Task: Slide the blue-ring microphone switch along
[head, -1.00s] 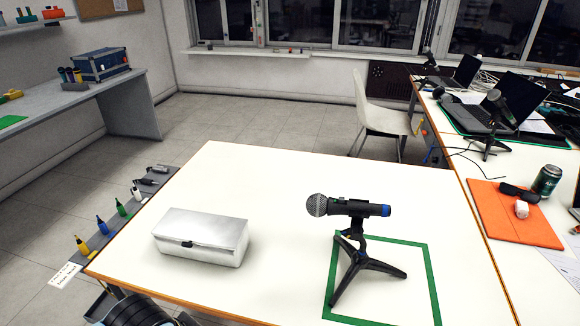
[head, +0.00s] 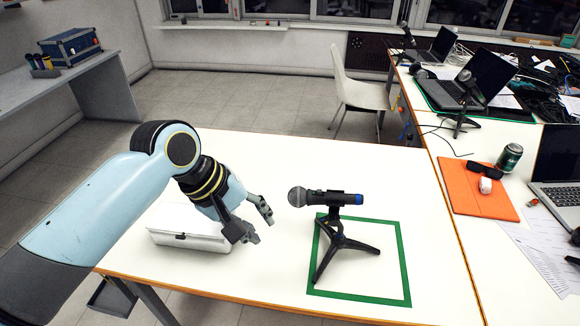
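A black microphone (head: 326,197) with a grey mesh head and a blue ring at its right end lies level on a small black tripod (head: 341,246). The tripod stands on the white table inside a green taped square (head: 405,268). The switch on the microphone is too small to make out. My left gripper (head: 258,223) is to the left of the mesh head, apart from it, with its fingers spread open and nothing between them. My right gripper is not in view.
A white case (head: 190,239) sits behind my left gripper and forearm, partly hidden. An orange mat (head: 479,196) with a mouse and sunglasses, a green can (head: 508,157) and laptops are on the right-hand table. The white table's far part is clear.

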